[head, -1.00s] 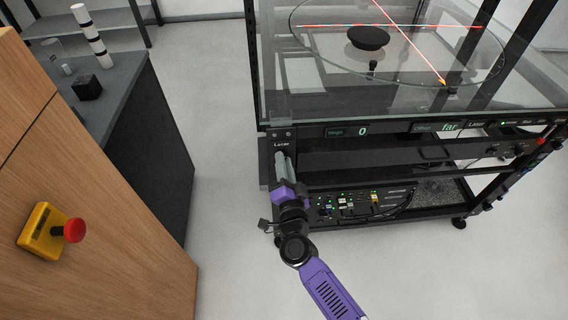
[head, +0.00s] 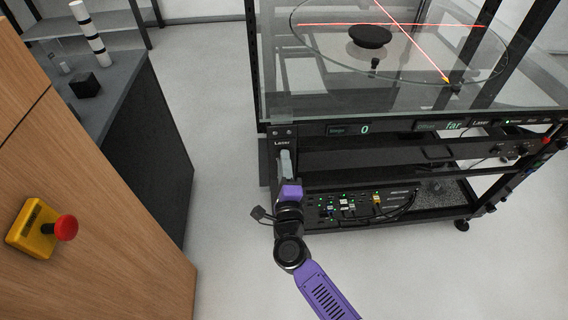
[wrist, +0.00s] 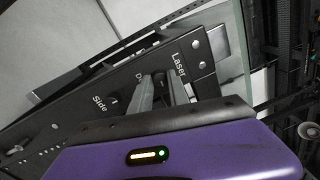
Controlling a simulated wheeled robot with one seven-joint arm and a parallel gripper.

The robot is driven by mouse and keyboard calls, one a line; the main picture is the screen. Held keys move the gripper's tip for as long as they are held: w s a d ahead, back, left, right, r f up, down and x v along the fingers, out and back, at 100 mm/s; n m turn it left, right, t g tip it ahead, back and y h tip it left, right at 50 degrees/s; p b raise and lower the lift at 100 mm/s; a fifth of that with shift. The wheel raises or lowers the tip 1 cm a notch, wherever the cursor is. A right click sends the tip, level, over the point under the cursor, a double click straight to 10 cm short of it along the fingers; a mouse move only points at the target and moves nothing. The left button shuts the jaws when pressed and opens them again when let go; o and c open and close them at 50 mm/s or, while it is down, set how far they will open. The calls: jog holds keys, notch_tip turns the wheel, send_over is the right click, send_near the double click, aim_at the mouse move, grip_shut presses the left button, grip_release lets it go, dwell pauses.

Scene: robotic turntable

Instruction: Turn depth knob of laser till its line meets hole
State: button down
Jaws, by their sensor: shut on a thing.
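The turntable is a round glass disc (head: 320,58) on top of the black rack. Two red laser lines (head: 425,62) cross on it, one running across and one diagonal. Which spot is the hole, I cannot tell. My gripper (head: 285,156) is at the rack's left front post, just below the "Laser" label (head: 282,143). In the wrist view its two grey fingers (wrist: 162,88) reach to the panel and are shut on a dark knob (wrist: 160,79), mostly hidden, beside a partly covered label starting with "D". A "Side" label (wrist: 100,103) sits left of it.
A display reads "far" (head: 453,126); another reads "0" (head: 364,129). A dark round puck (head: 370,36) and a small dark peg (head: 375,63) show at the disc. A wooden cabinet with a red button (head: 66,228) stands left. Floor between is free.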

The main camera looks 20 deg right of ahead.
jog(key=shift+m, duration=0.7)
jog(key=c, duration=1.3)
grip_release()
jog(key=shift+o, duration=0.2)
jog(key=shift+s, duration=0.15)
jog(key=v, duration=0.7)
jog(key=shift+s+a, duration=0.2)
jog(key=shift+s, duration=0.1)
jog(key=shift+f, duration=0.15)
